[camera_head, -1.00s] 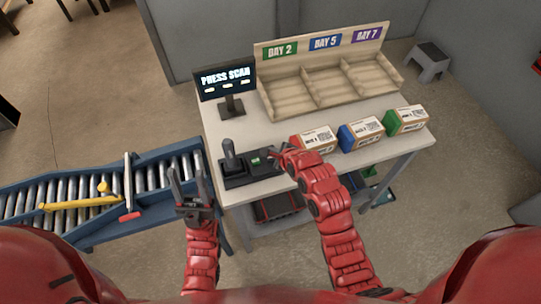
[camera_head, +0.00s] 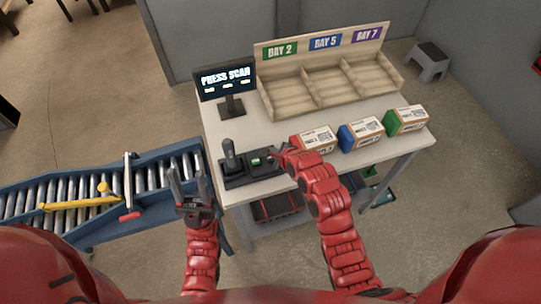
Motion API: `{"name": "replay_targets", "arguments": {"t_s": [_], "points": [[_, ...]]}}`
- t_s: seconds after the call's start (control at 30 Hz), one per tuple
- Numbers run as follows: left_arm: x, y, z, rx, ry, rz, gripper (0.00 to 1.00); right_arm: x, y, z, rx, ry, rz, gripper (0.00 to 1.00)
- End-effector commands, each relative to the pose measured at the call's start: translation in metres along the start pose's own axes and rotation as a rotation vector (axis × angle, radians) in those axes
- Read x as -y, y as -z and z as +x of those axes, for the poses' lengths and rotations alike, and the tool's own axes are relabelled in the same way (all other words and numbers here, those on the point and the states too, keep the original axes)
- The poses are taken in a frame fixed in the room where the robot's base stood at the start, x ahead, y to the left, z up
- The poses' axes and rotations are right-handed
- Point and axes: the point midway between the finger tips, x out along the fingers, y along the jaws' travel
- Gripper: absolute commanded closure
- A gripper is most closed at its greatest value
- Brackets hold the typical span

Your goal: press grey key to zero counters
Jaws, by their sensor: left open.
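A black control base (camera_head: 248,178) lies on the white table, with a dark scanner (camera_head: 230,155) upright at its left and a green-lit key (camera_head: 256,161) beside it. A grey key cannot be made out; the right part of the base is close to my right gripper. My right gripper (camera_head: 281,151) is at the right end of the base, small and partly hidden by its own red arm, so its jaws cannot be judged. My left gripper (camera_head: 187,182) is open and empty, in front of the table's left edge. The monitor (camera_head: 225,79) reads "PRESS SCAN" with small marks below.
Three boxes, with red (camera_head: 318,139), blue (camera_head: 361,133) and green (camera_head: 405,120) ends, stand right of my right gripper. A wooden bin rack (camera_head: 322,84) marked DAY 2, DAY 5 and DAY 7 stands behind, empty. A blue roller conveyor (camera_head: 80,237) lies left.

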Motion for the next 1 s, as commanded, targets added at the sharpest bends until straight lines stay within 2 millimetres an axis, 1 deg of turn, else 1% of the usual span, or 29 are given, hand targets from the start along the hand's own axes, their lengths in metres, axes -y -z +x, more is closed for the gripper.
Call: {"name": "replay_targets", "arguments": {"t_s": [0.43, 1.0], "points": [[-0.0001, -0.0004, -0.0024, 0.000, 0.000, 0.000, 0.50, -0.0045, 0.0038, 0.0057, 0.001, -0.001, 0.001, 1.00], [-0.0002, -0.0005, -0.0031, 0.000, 0.000, 0.000, 0.50, -0.0054, 0.0057, 0.0073, -0.001, 0.000, 0.000, 1.00]]}}
